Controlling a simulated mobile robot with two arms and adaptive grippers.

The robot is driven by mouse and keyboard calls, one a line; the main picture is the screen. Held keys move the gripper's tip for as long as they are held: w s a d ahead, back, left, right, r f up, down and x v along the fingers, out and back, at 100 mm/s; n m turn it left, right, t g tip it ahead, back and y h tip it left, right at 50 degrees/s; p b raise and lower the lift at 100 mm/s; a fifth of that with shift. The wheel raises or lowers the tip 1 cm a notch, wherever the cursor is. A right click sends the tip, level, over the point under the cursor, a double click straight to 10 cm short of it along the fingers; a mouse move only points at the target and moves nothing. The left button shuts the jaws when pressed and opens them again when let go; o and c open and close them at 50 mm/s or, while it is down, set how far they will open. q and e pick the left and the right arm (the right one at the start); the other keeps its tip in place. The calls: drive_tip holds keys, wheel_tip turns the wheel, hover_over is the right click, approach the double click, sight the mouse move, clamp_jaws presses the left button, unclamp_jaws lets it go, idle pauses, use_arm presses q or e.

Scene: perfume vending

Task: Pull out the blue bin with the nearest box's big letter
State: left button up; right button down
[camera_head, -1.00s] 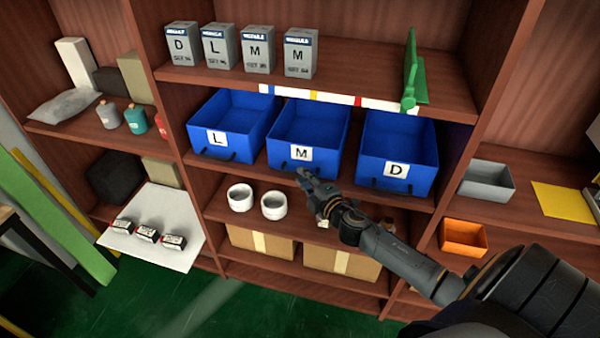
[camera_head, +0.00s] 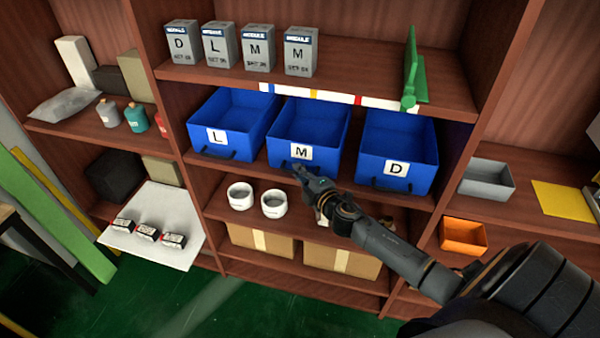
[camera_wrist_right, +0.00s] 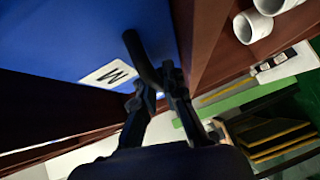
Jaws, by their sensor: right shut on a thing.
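Three blue bins stand side by side on the middle shelf: the L bin (camera_head: 232,123), the M bin (camera_head: 309,133) and the D bin (camera_head: 398,150). Each has a white letter label and a dark front handle. On the shelf above stand grey boxes: a D box (camera_head: 181,43), an L box (camera_head: 215,46), an M box (camera_head: 257,48) and, at the right end, another M box (camera_head: 299,52). My right gripper (camera_head: 299,171) is at the M bin's front, shut on its dark handle (camera_wrist_right: 140,58). The M label (camera_wrist_right: 108,75) shows beside it. My left gripper is out of view.
Two white cups (camera_head: 257,200) and cardboard boxes (camera_head: 341,260) are on the shelves below. A green bracket (camera_head: 413,70) stands on the upper shelf. A grey tray (camera_head: 486,177) and an orange bin (camera_head: 463,236) are to the right.

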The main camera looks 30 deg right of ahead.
drive_tip(key=s+a, duration=1.3)
drive_tip(key=a, duration=0.3)
drive_tip(key=shift+s+b, duration=0.4)
drive_tip(key=c, duration=1.7)
unclamp_jaws()
drive_tip(key=s, duration=0.5)
drive_tip(key=s+r, duration=0.1)
drive_tip(key=s, duration=0.1)
drive_tip(key=shift+s+a, duration=0.2)
drive_tip(key=shift+a, duration=0.1)
